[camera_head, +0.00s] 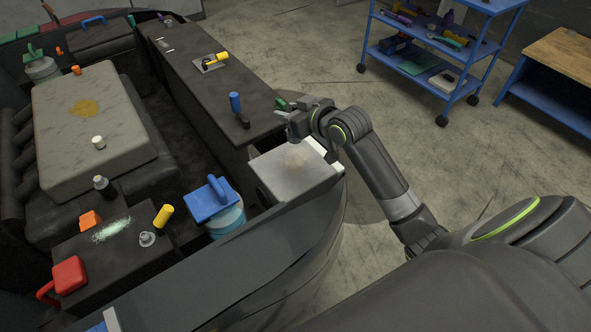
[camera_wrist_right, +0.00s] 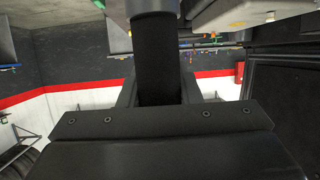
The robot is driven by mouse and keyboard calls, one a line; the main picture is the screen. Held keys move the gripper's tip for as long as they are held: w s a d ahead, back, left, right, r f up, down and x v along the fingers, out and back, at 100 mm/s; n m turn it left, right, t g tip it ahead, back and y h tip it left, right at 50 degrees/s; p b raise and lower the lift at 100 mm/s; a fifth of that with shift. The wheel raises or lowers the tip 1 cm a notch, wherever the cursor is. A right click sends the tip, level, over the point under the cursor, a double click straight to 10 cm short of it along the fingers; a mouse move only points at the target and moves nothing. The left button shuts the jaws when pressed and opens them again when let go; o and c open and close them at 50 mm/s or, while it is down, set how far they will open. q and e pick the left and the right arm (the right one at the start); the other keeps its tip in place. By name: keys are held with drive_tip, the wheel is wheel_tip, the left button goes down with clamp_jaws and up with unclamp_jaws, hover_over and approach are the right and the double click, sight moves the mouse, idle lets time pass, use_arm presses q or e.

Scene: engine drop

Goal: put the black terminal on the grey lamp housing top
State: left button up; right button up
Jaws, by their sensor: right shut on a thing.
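The lamp housing seems to be the box with a flat light grey top (camera_head: 280,178) and a brownish smudge, below my right gripper in the head view. My right gripper (camera_head: 292,120) is beside and above the far right corner of that top. It is shut on a black upright piece (camera_wrist_right: 157,62), which fills the middle of the right wrist view. This looks like the black terminal; its far end is cut off or hidden there. In the head view the hand mostly hides it, and I cannot tell if it touches the housing. My left gripper is not in view.
A long dark bench (camera_head: 205,95) runs behind, with a blue-handled tool (camera_head: 236,104) and a yellow-handled tool (camera_head: 221,58). A blue-lidded bucket (camera_head: 225,222) stands left of the housing. A curved dark rim (camera_head: 262,255) lies in front. A blue cart (camera_head: 425,65) stands at upper right.

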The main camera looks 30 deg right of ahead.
drive_tip(key=shift+w+d+f, duration=0.1)
drive_tip(key=shift+w+f, duration=0.05)
drive_tip(key=shift+f, duration=4.95)
drive_tip(key=shift+f, duration=0.1)
drive_tip(key=o, duration=1)
drive_tip(key=v, duration=1.2)
